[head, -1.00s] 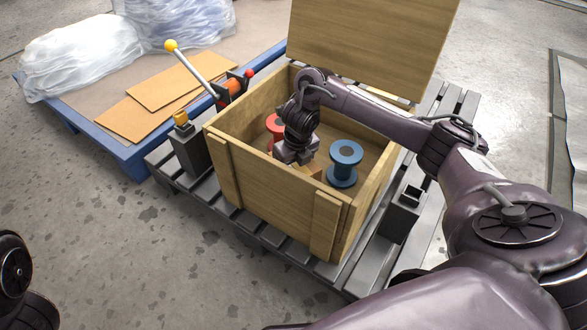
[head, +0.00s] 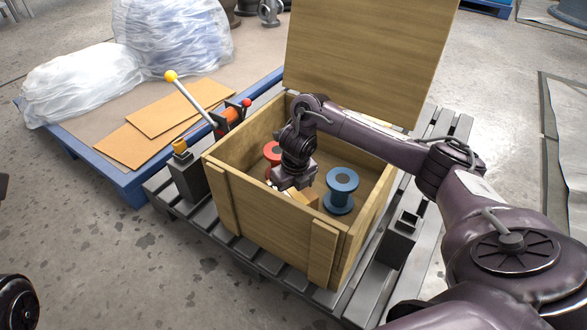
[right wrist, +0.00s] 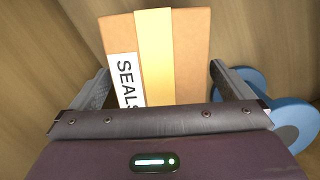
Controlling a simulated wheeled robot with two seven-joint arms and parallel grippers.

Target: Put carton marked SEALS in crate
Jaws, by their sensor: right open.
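The carton marked SEALS (right wrist: 183,55) is brown with a yellow tape band and a white label. It lies inside the wooden crate (head: 270,215), and a corner of it shows in the head view (head: 306,198) below my gripper. My right gripper (right wrist: 165,85) is open inside the crate, with one finger on each side of the carton and visible gaps between. In the head view my right gripper (head: 292,182) hides most of the carton. My left gripper is not in view.
A blue spool (head: 341,190) stands right of the carton in the crate, and a red spool (head: 272,155) behind my gripper. The crate's lid (head: 370,60) stands open at the back. A lever with a yellow knob (head: 171,76) rises beside the crate's left.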

